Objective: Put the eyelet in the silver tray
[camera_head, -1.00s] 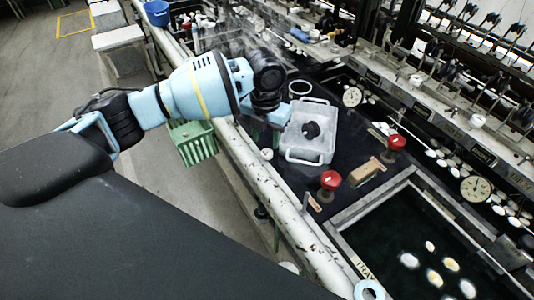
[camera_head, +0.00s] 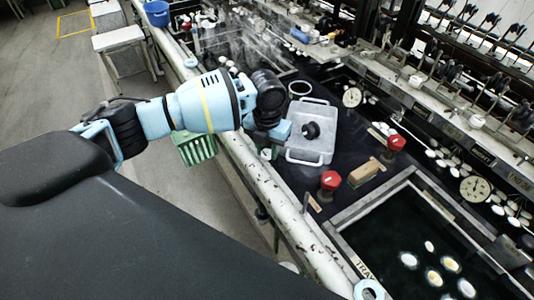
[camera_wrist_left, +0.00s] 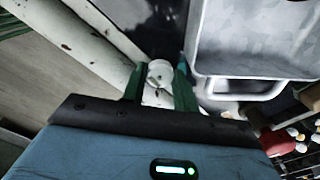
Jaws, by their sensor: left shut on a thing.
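The eyelet (camera_wrist_left: 160,75) is a small white piece between the two green fingers of my left gripper (camera_wrist_left: 160,88) in the left wrist view. The gripper is shut on it, low beside the pale pipe. In the head view my left gripper (camera_head: 267,150) is at the near left side of the silver tray (camera_head: 318,149), outside its rim. The tray is a grey rectangular tray with handles, also at the upper right of the left wrist view (camera_wrist_left: 260,40). A black round piece (camera_head: 311,130) lies in the tray. My right gripper is not in view.
Two red knobs (camera_head: 330,180) (camera_head: 397,143) and a tan block (camera_head: 364,172) stand right of the tray. A ringed bowl (camera_head: 300,89) is behind it. A green basket (camera_head: 199,149) hangs outside the long pale pipe (camera_head: 290,212). A dark basin with cocoons lies at lower right.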

